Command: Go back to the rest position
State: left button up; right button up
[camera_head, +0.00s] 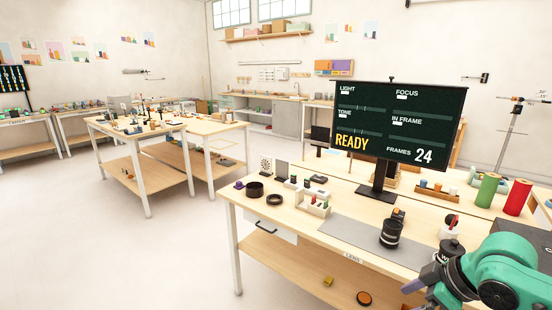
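My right arm, green, comes in at the lower right corner. Its dark grey and purple gripper (428,274) points left over the front right part of the near workbench (296,222). Whether its fingers are open or shut is not clear at this size and angle. A black cylinder like a lens (390,234) stands on the grey mat (345,233), left of and beyond the gripper. A dark round object with white lettering (451,248) is close behind the gripper, partly hidden by it. My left gripper is out of view.
A black monitor (397,122) reading READY and FRAMES 24 stands on the bench. Green (487,190) and red (517,197) rolls stand at right. Black rings (274,200) and a small wooden rack (314,206) are at left. The floor left of the bench is clear.

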jog(key=w+d+f+m+t, duration=0.4)
jog(key=w+d+f, duration=0.4)
jog(key=w+d, duration=0.2)
jog(key=s+d+f+m+g+h, duration=0.15)
jog(key=s+d+f, duration=0.25)
jog(key=f, duration=0.9)
jog(key=s+d+f+m+h, duration=0.3)
jog(key=s+d+f, duration=0.15)
jog(key=f, duration=0.75)
jog(key=s+a+f+g, duration=0.2)
jog(key=s+a+f, duration=0.2)
jog(key=s+f, duration=0.7)
jog(key=s+a+f+g, duration=0.1)
jog(key=s+a+f, duration=0.3)
jog(key=s, duration=0.3)
jog(key=s+a+f+n+g, duration=0.1)
jog(key=s+a+f, duration=0.2)
jog(key=s+a, duration=0.3)
jog(key=s+a+f+g, duration=0.1)
jog(key=s+a+f, duration=0.3)
jog(key=s, duration=0.6)
jog(key=shift+a+f+g, duration=0.3)
jog(key=shift+a+g, duration=0.05)
jog(key=shift+a, duration=0.05)
jog(key=shift+y, duration=0.25)
